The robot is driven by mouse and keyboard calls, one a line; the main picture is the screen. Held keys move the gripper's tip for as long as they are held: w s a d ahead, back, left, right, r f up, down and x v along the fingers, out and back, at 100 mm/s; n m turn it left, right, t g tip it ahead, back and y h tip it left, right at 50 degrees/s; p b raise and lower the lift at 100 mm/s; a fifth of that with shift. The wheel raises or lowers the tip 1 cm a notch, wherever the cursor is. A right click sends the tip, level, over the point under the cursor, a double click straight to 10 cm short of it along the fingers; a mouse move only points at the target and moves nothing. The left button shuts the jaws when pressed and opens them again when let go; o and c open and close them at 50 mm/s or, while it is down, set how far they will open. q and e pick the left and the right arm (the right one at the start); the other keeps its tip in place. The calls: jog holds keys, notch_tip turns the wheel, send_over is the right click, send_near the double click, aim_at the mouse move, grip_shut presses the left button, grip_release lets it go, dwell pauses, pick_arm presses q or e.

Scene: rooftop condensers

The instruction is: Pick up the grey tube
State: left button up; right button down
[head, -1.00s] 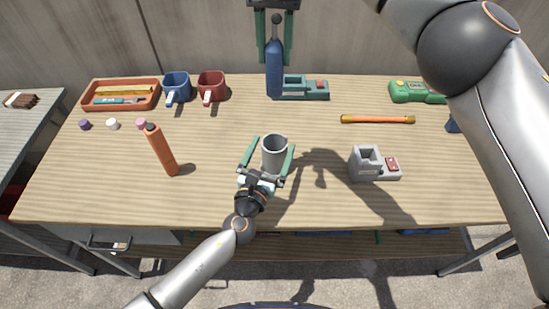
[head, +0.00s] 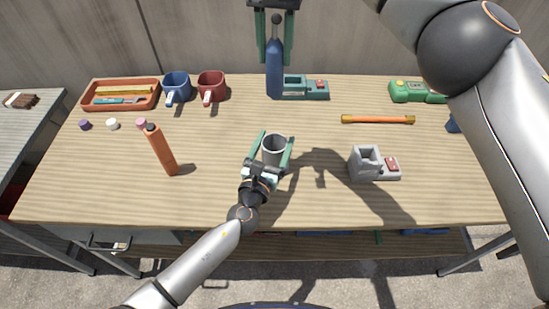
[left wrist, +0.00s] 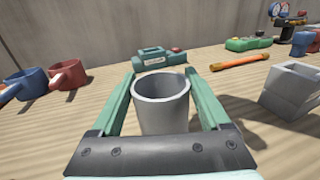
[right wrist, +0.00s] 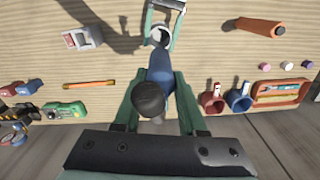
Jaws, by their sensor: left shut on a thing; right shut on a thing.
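The grey tube (head: 273,150) stands upright near the middle of the table, its open top facing up. My left gripper (head: 272,152) has its green fingers on either side of the tube, shut on it; the left wrist view shows the grey tube (left wrist: 161,102) between the fingers. My right gripper (head: 274,35) is at the back of the table, shut on a dark blue bottle-like thing (head: 274,68) with a dark round top. The right wrist view shows this blue thing (right wrist: 160,72) between the fingers.
A teal holder (head: 306,88) is beside the blue thing. A grey holder (head: 366,164) with a red part stands right of the tube. An orange bottle (head: 162,150) stands left. Blue (head: 177,86) and red (head: 211,85) mugs, an orange tray (head: 85,104) and a yellow-orange rod (head: 378,119) lie farther back.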

pick_arm(q)
grip_shut()
jog(key=shift+r, duration=0.15)
notch_tip(320, 180, up, 9)
jog(key=shift+f, duration=4.25)
